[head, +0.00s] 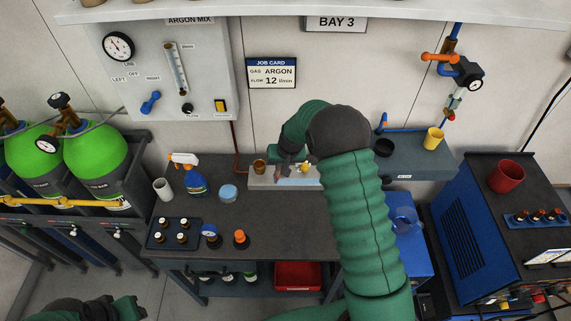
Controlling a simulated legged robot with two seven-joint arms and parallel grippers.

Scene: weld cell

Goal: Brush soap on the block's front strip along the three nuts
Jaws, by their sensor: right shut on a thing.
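The pale block (258,182) stands at the back middle of the dark bench. A brass nut (259,166) shows on its left and a yellowish fitting (304,169) on its right; the other nuts are hidden by my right arm. A light bluish patch shows on the block's front. My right gripper (284,172) is over the block, shut on the brush, which is mostly hidden by the gripper. Whether its bristles touch the strip cannot be told. My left gripper (132,307) is low at the bottom left, away from the bench, its jaws unclear.
On the bench stand a spray bottle (194,180), a white cup (162,189), a light blue tub (228,193), a dark tray (173,234) of small fittings, a blue gauge (211,236) and an orange-topped piece (240,238). The bench's front middle is clear.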

